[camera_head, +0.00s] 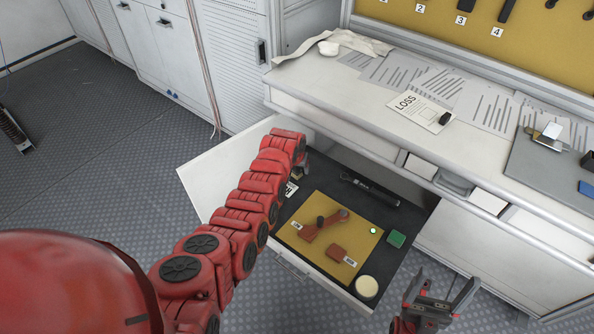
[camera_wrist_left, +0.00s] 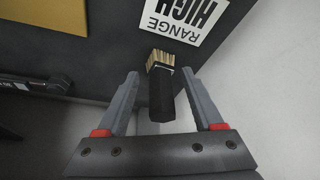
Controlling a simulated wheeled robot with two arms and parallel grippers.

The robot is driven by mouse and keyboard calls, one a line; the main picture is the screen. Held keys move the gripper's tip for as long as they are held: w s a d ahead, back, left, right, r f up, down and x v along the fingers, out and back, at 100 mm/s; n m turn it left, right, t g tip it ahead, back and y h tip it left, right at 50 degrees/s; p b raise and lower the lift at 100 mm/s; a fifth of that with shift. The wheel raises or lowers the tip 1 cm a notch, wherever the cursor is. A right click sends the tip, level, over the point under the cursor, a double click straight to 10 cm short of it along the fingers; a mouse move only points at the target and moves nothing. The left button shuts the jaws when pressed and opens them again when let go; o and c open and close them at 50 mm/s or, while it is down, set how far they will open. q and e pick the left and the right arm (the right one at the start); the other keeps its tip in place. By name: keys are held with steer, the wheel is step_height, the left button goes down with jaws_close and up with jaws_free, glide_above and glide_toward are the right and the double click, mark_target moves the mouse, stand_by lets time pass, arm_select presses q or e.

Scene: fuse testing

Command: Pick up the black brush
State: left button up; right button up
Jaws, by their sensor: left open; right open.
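The black brush (camera_wrist_left: 161,88) shows in the left wrist view, with pale yellow bristles pointing away from the gripper. My left gripper (camera_wrist_left: 160,74) is open, and the brush appears between its two fingers. I see no finger clearly closed on it. In the head view my left gripper (camera_head: 303,160) is over the left inner part of the open drawer (camera_head: 215,172), mostly hidden by my red arm, and the brush is hard to make out there. My right gripper (camera_head: 440,292) is open and empty to the right of the drawer.
The white countertop (camera_head: 330,78) above carries papers and a cloth.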

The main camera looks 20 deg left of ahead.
arm_select(q)
steer(key=shift+w+a+b, duration=0.1)
steer(key=shift+w+b, duration=0.2)
steer(key=shift+w, duration=0.3)
steer(key=shift+w+f+b, duration=0.2)
steer(key=shift+f+b, duration=0.25)
steer(key=shift+f, duration=0.05)
jaws_close()
